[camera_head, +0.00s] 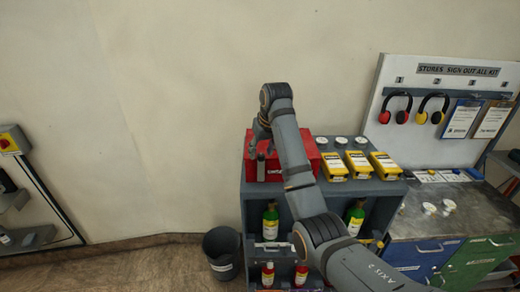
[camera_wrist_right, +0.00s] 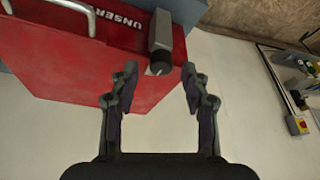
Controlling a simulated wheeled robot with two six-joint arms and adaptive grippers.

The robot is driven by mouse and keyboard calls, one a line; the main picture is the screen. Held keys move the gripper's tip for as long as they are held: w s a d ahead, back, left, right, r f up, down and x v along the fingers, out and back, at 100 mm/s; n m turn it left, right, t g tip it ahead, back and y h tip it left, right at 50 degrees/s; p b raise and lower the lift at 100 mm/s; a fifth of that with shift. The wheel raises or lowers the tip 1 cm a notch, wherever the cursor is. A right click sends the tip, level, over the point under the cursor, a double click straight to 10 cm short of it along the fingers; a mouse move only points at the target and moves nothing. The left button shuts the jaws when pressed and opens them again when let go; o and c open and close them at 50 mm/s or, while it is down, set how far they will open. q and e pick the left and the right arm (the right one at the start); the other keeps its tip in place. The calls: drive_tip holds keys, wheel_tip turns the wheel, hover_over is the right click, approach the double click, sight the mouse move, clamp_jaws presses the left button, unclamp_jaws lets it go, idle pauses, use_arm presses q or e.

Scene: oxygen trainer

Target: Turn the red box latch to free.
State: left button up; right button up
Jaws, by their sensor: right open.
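The red box (camera_head: 273,161) stands on top of a grey cabinet in the head view, partly hidden by my right arm. In the right wrist view the red box (camera_wrist_right: 75,60) fills the upper left, with white lettering starting "UNSER". Its latch (camera_wrist_right: 164,32) is a grey block with a dark round end at the box's edge. My right gripper (camera_wrist_right: 160,80) is open, its fingers apart on either side of the latch's dark end in the picture. I cannot tell whether they touch it. My right gripper (camera_head: 259,137) also shows over the box's left side. My left gripper is out of view.
Yellow boxes (camera_head: 359,164) and white round items stand right of the red box on the cabinet (camera_head: 395,188). Green bottles (camera_head: 270,221) and red bottles sit on shelves below. A bin (camera_head: 222,252) is on the floor. The wall left of the box is clear.

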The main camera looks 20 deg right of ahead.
drive_tip(key=shift+f, duration=0.35)
drive_tip(key=shift+s, duration=0.2)
drive_tip(key=shift+c, duration=0.3)
drive_tip(key=shift+w, duration=0.1)
clamp_jaws()
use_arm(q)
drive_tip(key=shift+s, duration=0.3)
